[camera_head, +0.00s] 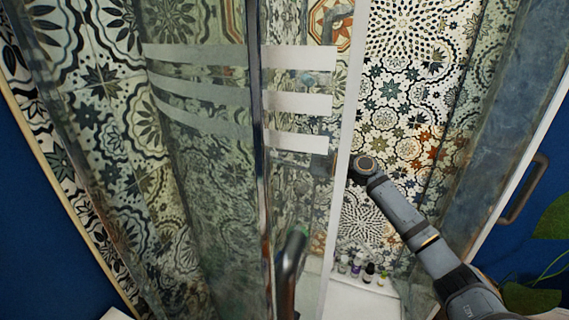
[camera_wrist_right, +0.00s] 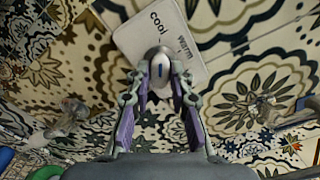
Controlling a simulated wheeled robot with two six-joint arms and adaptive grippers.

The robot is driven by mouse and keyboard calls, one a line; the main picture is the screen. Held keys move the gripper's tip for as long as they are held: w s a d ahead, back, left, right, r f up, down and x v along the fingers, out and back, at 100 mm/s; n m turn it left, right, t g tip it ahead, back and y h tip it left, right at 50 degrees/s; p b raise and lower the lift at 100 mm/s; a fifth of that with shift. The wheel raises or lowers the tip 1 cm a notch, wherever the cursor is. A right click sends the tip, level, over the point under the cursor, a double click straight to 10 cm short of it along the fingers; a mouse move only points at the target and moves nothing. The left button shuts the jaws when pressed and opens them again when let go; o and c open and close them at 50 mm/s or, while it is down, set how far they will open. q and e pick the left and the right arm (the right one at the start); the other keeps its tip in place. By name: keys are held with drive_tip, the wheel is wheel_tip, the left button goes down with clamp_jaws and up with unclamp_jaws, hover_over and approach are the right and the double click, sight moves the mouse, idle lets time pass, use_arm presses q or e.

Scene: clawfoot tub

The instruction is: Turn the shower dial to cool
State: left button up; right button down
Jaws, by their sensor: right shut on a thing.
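The shower dial (camera_wrist_right: 160,66) is a rounded pale knob with a dark blue mark, in the upper middle of the right wrist view. It sits on a tilted white plate (camera_wrist_right: 138,38) printed "cool" above the knob and "warm" to its right. The knob's mark is nearly upright in the picture. My right gripper (camera_wrist_right: 159,80) has its purple-padded fingers on both sides of the knob and is shut on it. In the head view my right arm reaches in from the lower right, and its gripper end lies behind the glass, hard to make out. My left gripper is not in view.
A glass panel (camera_head: 297,103) with frosted stripes and a pale edge stands just left of my right wrist. Several small bottles (camera_head: 368,273) stand on a white ledge below. Metal fittings (camera_wrist_right: 70,115) and (camera_wrist_right: 265,108) flank the dial. A door handle (camera_head: 527,188) is at right.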

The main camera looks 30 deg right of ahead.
drive_tip(key=shift+n, duration=0.4)
drive_tip(key=c, duration=1.2)
unclamp_jaws()
drive_tip(key=shift+r, duration=4.95)
